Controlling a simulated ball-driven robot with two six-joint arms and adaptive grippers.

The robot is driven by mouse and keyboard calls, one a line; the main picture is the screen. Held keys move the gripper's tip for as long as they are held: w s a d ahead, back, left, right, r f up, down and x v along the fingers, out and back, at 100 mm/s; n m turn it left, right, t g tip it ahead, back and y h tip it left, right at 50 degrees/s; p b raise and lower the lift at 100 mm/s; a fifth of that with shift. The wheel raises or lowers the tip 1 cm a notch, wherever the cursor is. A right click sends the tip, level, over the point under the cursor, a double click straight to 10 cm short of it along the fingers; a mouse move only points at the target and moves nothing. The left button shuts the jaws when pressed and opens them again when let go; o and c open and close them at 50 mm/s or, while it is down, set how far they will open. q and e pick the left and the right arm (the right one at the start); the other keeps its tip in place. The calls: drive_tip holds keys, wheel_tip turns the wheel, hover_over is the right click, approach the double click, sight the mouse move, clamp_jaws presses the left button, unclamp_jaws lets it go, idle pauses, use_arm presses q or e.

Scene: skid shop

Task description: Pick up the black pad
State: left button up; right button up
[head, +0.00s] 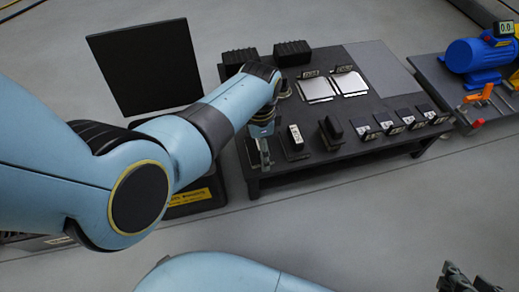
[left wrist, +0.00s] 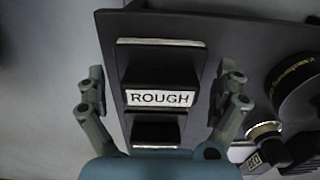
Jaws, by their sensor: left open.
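In the left wrist view, a black pad (left wrist: 160,68) with a white label reading "ROUGH" sits on a dark, grey-edged base. My left gripper (left wrist: 160,80) is open, with one finger on either side of the pad and gaps between. In the head view, my left gripper (head: 262,148) points down at the front left corner of the dark table; the pad there is largely hidden by it. My right gripper (head: 468,278) is partly in view at the bottom right, away from the table; its jaw opening is unclear.
Beside my left gripper stand a labelled block (head: 296,138) and a black upright block (head: 331,130) on the dark table (head: 300,165). Several small labelled items, two pale plates (head: 317,88) and black ribbed blocks (head: 292,53) are there too. A blue motor (head: 478,56) sits right.

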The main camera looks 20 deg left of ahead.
use_arm(q)
drive_tip(key=shift+f, duration=0.1)
drive_tip(key=c, duration=1.2)
